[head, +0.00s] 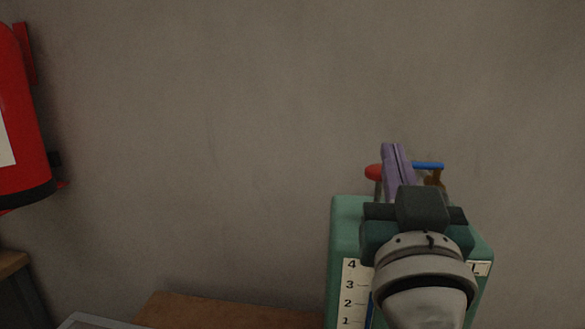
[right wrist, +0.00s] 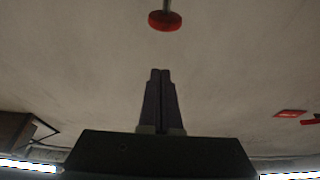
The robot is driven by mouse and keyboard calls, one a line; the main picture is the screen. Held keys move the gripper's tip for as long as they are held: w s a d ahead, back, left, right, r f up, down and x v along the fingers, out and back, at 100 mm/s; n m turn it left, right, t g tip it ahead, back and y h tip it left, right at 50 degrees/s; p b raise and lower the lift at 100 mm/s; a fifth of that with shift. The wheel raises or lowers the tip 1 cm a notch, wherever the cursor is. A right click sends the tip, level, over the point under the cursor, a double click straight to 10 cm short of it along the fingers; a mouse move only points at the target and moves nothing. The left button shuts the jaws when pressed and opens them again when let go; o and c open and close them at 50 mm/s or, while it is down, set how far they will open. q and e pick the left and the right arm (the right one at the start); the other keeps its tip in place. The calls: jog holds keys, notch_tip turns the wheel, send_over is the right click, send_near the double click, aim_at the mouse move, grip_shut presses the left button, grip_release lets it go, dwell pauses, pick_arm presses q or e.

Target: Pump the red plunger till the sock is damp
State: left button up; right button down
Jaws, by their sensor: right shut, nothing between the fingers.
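The red plunger (head: 373,171) shows as a round red knob on a thin stem above the green machine (head: 345,215). It also shows in the right wrist view (right wrist: 165,21), ahead of my fingertips with a visible gap. My right gripper (head: 393,148) is shut and empty, its purplish fingers just right of the knob in the head view. It also shows shut in the right wrist view (right wrist: 160,72). My right wrist hides much of the machine's front and top. I cannot make out a sock. My left gripper is not in view.
A blue lever (head: 428,165) sticks out right of my fingers, with a brownish part (head: 435,181) below it, partly hidden. A number scale (head: 352,285) is on the machine's front. A brown wooden surface (head: 220,311) lies lower left.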

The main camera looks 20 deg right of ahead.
aim_at(380, 184)
jog(key=x, duration=0.5)
jog(key=shift+w+d, duration=0.15)
jog(key=shift+w, duration=0.05)
notch_tip(380, 184, down, 4)
jog(key=shift+s+r+b, duration=0.1)
jog(key=shift+b, duration=0.4)
notch_tip(380, 184, down, 4)
jog(key=b, duration=0.2)
jog(key=shift+b, duration=0.4)
